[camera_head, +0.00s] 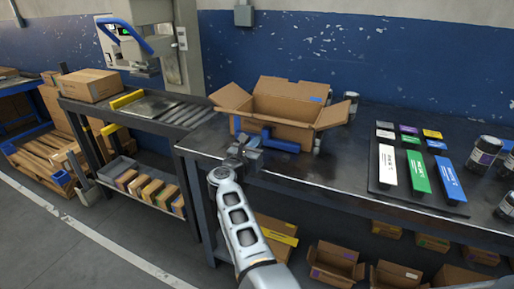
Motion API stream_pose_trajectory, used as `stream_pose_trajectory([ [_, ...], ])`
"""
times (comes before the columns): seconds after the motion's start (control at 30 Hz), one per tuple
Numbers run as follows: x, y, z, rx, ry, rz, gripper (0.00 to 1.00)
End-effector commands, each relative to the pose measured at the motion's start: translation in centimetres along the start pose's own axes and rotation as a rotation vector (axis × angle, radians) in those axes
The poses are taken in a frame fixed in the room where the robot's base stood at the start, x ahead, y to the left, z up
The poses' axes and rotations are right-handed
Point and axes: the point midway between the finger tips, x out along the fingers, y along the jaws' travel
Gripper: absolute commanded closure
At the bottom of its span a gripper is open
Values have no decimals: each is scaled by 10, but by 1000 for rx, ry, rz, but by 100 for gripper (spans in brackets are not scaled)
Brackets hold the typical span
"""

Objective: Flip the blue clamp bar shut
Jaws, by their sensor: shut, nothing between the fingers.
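A blue bar (281,145) lies low along the front of the open cardboard box (283,108) on the dark workbench. It looks like the clamp bar, and its left end is partly hidden by my gripper. My gripper (247,147) is shut and empty, just in front of the box's lower left part. It is close to the blue bar; I cannot tell whether they touch. A second blue bar, shaped like a loop handle (124,37), stands on the machine at the upper left.
A roller conveyor (185,112) joins the bench on the left, with a closed box (91,85) farther along. A dark mat with white, green and blue strips (417,172) lies to the right, with jars (483,153) beyond. The bench front between box and mat is clear.

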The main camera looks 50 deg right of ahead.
Motion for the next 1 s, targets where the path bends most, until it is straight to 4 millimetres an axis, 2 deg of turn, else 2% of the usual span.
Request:
stream_pose_trajectory([
  [0.27, -32, 2, 0, -2, -1, 5, 100],
  [0.63, -88, 2, -1, -2, -1, 5, 100],
  [0.8, -100, 1, -1, -1, 0, 3, 100],
  [1.0, -101, 1, -1, -1, 1, 1, 100],
])
